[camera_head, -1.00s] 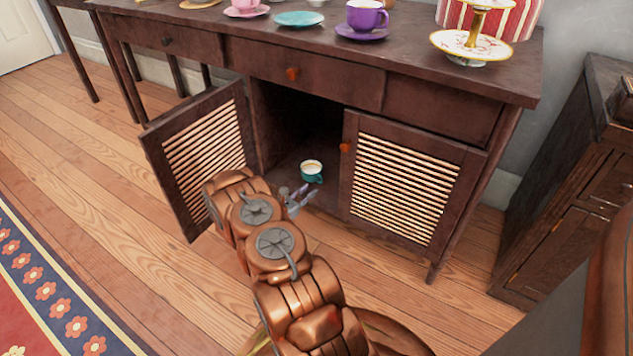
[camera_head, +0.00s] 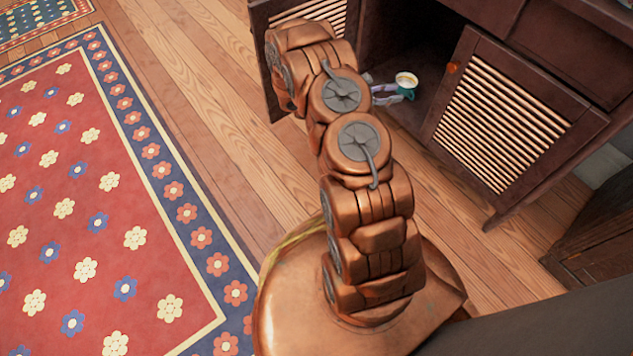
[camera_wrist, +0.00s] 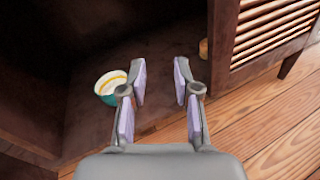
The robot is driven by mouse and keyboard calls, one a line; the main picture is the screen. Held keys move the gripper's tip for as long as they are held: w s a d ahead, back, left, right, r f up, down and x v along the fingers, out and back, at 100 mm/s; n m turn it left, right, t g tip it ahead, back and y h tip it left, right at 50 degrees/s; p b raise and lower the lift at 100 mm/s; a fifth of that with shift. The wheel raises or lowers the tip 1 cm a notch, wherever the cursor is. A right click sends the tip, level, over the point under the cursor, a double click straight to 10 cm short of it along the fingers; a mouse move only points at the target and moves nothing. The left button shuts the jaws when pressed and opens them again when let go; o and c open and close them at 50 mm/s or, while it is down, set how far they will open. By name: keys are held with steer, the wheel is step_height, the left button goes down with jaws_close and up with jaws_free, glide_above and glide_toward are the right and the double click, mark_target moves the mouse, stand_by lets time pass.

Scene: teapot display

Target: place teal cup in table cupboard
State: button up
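The teal cup (camera_head: 406,83), pale inside with a yellowish band, stands upright on the cupboard floor near its front opening. It also shows in the wrist view (camera_wrist: 108,88), left of my gripper and partly covered by the left finger. My gripper (camera_wrist: 158,82) is open, with nothing between its lilac-padded fingers. It shows small beside the cup in the head view (camera_head: 388,92); I cannot tell if a finger touches the cup.
The left slatted door (camera_head: 262,60) stands swung open, partly behind my arm. The right slatted door (camera_head: 500,115) with an orange knob (camera_head: 453,68) borders the opening. Wooden floor and a red flowered rug (camera_head: 90,200) lie in front. Another dark cabinet (camera_head: 600,240) stands at right.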

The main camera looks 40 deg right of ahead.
steer(key=s+a+r+m+g+y, duration=0.1)
steer(key=s+a+r+m+y, duration=0.35)
steer(key=a+r, duration=0.3)
steer(key=s+a+r+m+g+y, duration=0.1)
steer(key=s+a+r+m+y, duration=0.2)
steer(key=s+a+r, duration=0.4)
steer(key=s+a+r+m+t+y, duration=0.1)
steer(key=s+a+r+y, duration=0.1)
steer(key=a, duration=0.7)
steer(key=s+a+r+m+t+y, duration=0.2)
steer(key=s+a, duration=0.3)
steer(key=a, duration=0.5)
steer(key=s+a+r+m+t+y, duration=0.1)
steer(key=s+a+t+y, duration=0.1)
steer(key=a, duration=0.8)
steer(key=s+y, duration=0.1)
steer(key=y, duration=0.1)
steer(key=shift+s+r+y, duration=0.35)
steer(key=shift+r, duration=0.05)
steer(key=shift+r+m, duration=0.1)
steer(key=shift+m, duration=0.15)
